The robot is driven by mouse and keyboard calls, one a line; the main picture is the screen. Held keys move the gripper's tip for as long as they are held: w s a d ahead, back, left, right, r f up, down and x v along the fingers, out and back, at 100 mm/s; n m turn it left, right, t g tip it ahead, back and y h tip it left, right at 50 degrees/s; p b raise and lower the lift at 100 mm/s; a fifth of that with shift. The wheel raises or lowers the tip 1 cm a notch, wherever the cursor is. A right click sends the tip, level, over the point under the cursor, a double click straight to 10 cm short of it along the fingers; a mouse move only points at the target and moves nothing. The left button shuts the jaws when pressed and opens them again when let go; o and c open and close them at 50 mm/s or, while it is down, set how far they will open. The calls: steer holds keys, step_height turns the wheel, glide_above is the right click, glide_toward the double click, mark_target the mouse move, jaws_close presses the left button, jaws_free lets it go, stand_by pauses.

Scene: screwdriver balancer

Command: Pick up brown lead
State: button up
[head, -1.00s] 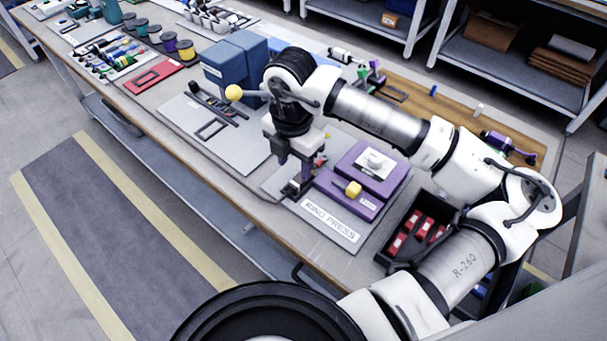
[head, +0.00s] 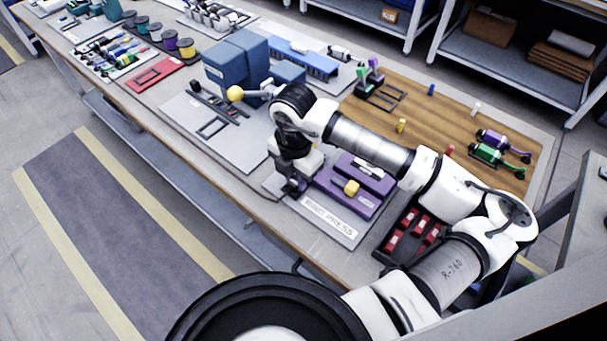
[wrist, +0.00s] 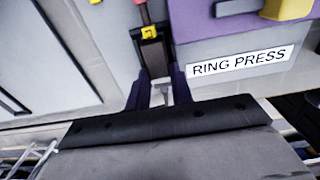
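My gripper (wrist: 160,88) points down at the front left corner of the purple ring press (wrist: 230,22). In the wrist view its two dark purple fingers stand apart, with a gap between them. A dark brownish bar (wrist: 153,58) with a yellow tag (wrist: 150,32) lies just beyond the fingertips, and a small pale grey piece shows in the gap. I cannot tell whether either is the brown lead. In the head view my wrist (head: 292,150) hides most of the gripper and what is under it. The ring press (head: 340,200) stands right of the gripper.
A blue machine (head: 235,62) with a yellow-knobbed lever (head: 236,93) stands left of my arm. A dark tray with red pieces (head: 408,232) is right of the press. A wooden board (head: 440,115) with small coloured parts lies behind. A grey plate (head: 205,130) has free room.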

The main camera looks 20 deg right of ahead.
steer(key=c, duration=0.4)
step_height(320, 180, up, 20)
steer(key=b, duration=0.3)
steer(key=shift+a, duration=0.1)
stand_by(0.3)
